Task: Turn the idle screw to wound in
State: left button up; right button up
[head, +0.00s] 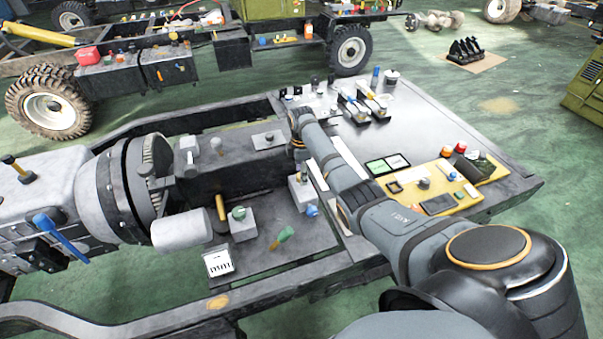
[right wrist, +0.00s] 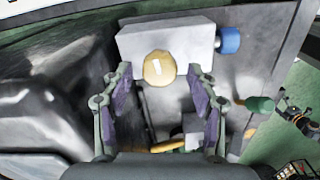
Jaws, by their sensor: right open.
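A round brass screw head (right wrist: 159,68) with a short pale mark on its face sits on a light grey block (right wrist: 135,42) in the right wrist view; I take it as the idle screw. The mark runs nearly up and down in that picture. A blue knob (right wrist: 228,40) sticks out of the block's side. My right gripper (right wrist: 160,78) is open, its purple-padded fingers on either side of the screw with gaps showing. In the head view the block (head: 301,194) and blue knob (head: 311,210) stand below my right wrist. My left gripper is not in view.
A grey block with a green knob (head: 239,213), a green-handled tool (head: 283,236) and a white card (head: 218,262) are left of the block. A large grey housing (head: 115,190) stands farther left. A yellow panel (head: 470,200) lies right, under my arm's far side.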

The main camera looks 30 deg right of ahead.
jog(key=shift+f, duration=0.5)
jog(key=c, duration=1.2)
jog(key=shift+o, duration=0.2)
